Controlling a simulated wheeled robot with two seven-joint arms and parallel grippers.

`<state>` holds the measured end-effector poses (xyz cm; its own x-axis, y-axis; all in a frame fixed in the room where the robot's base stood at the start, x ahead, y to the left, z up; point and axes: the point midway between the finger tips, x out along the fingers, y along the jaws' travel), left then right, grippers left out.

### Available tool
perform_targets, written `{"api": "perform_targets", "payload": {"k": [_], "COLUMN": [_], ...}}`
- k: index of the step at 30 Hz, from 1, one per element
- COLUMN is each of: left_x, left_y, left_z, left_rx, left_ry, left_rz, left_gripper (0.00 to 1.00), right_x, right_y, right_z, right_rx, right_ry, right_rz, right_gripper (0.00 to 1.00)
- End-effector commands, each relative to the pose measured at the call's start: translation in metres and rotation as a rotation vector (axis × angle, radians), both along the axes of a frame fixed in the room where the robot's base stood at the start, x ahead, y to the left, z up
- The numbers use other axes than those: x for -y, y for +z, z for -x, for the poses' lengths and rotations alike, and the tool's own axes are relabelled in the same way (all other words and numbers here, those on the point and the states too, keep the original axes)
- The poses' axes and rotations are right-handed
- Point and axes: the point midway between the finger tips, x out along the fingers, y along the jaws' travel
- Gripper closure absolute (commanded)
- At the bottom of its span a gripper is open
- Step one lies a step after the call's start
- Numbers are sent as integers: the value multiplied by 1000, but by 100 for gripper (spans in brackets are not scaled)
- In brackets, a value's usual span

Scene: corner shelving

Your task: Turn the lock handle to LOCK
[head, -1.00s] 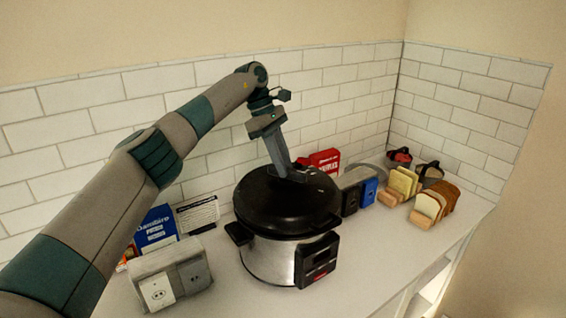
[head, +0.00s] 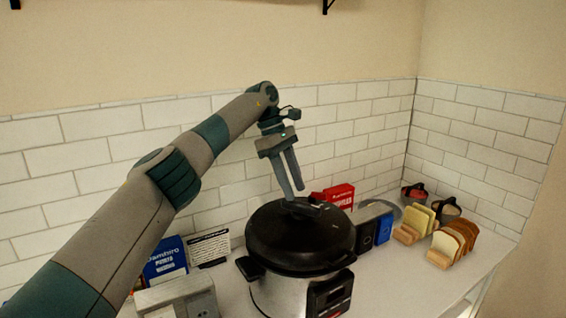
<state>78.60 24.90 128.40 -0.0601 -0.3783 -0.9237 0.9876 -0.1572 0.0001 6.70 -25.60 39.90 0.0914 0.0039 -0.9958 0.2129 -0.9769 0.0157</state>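A pressure cooker (head: 284,287) with a steel body and a black domed lid (head: 285,240) stands on the counter in the head view. The lock handle is small and dark on top of the lid; my fingertips partly hide it, and I cannot read its setting or any LOCK mark. My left gripper (head: 294,195) points down at the top of the lid, its two fingers visibly apart. Its tips are at or just above the lid top; I cannot tell whether they touch the handle. My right gripper is out of view.
Bread slices in wooden holders (head: 459,240) stand at the right, with small pots (head: 414,192) behind. A toaster (head: 366,226) and a red box (head: 340,195) are right of the cooker. A blue box (head: 166,259) and a grey appliance (head: 178,297) are at the left. The tiled wall (head: 85,157) is close behind.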

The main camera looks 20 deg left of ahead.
Motion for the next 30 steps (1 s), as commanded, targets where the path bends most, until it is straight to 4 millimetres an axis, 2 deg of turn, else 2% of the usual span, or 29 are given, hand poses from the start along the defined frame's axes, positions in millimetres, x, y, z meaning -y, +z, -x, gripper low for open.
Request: {"api": "perform_targets", "payload": {"k": [2, 7, 14, 15, 21, 30], "left_x": [-5, -14, -22, -24, -30, -31], "left_y": [12, 34, 58, 65, 75, 77], "left_z": [-1, -2, -3, -4, -5, -5], "left_rx": [3, 2, 1, 1, 1, 2], "left_ry": [2, 3, 2, 1, 1, -1], "left_rz": [2, 0, 0, 0, -1, 0], "left_gripper": [62, 62, 62, 62, 62, 62], "right_x": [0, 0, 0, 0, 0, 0], "right_y": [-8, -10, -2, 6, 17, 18], "right_z": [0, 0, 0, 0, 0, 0], "right_rx": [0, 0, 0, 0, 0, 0], "right_ry": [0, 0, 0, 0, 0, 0], "right_rz": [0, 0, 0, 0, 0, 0], "right_gripper": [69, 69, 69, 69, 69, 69]}}
